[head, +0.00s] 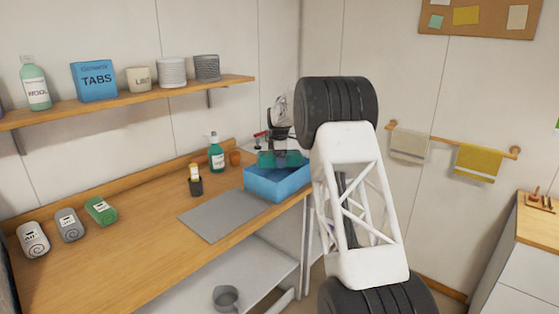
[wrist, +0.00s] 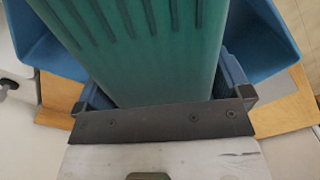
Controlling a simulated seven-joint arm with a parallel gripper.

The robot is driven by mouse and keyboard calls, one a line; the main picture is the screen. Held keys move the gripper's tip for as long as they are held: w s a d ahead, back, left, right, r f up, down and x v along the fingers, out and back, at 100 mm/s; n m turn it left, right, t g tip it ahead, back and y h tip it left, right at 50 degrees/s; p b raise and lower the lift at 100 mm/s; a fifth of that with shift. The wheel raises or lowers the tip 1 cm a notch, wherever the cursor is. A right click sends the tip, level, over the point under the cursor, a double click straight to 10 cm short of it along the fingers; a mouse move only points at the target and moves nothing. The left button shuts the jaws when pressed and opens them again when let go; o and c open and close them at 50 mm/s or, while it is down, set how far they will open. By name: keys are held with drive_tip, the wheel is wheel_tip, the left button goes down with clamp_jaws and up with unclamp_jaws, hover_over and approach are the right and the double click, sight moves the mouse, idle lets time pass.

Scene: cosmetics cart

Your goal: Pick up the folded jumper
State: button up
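A green, ribbed, soft-looking block, which I take to be the folded jumper (wrist: 145,50), fills the middle of the wrist view. In the head view it seems to be the teal shape (head: 268,158) at the top of the blue box. My gripper (wrist: 165,85) is at the jumper, with a blue-grey finger on each side of it. Both fingers look close against its sides, but I cannot tell whether they press on it. In the head view my gripper is small and partly hidden by my arm. The jumper's underside is hidden.
The blue box (head: 272,186) stands at the right end of the wooden counter (head: 130,262), by a grey mat (head: 222,214). A green bottle (head: 216,155) and a small dark pot (head: 195,187) stand behind the mat. Rolled towels (head: 68,225) lie left. A shelf (head: 130,102) overhangs the back.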

drive_tip(key=c, duration=0.8)
drive_tip(key=shift+r, duration=0.15)
drive_tip(key=shift+r, duration=1.7)
drive_tip(key=shift+s+d+r, duration=0.25)
drive_tip(key=shift+s, duration=2.4)
drive_tip(key=shift+s+d+r, duration=0.2)
drive_tip(key=shift+s, duration=2.4)
drive_tip(key=shift+s+d+r, duration=0.25)
drive_tip(key=shift+s, duration=2.4)
